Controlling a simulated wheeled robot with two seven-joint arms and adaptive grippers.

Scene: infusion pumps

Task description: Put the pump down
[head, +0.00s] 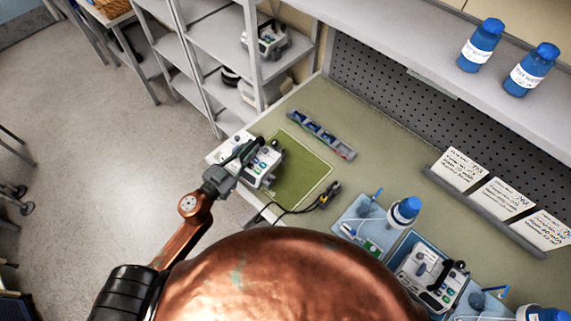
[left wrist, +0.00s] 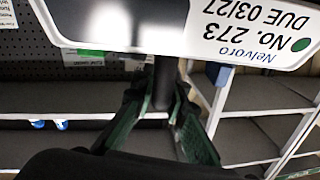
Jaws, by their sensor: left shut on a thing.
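My left gripper (head: 243,154) is shut on the dark handle of a white pump (head: 262,174) with a grey screen and buttons. The pump is at the left end of the green bench, overlapping the left part of a bordered green mat (head: 312,178). I cannot tell whether it touches the surface. In the left wrist view the gripper fingers (left wrist: 162,105) close around the dark handle. My right gripper is not in view.
A blue-grey strip holder (head: 322,135) lies behind the mat. A cable with a yellow-black plug (head: 331,194) lies to its right. Trays with a second pump (head: 433,278) and blue-capped bottles (head: 404,212) stand front right. A grey shelf rack (head: 215,60) stands behind left.

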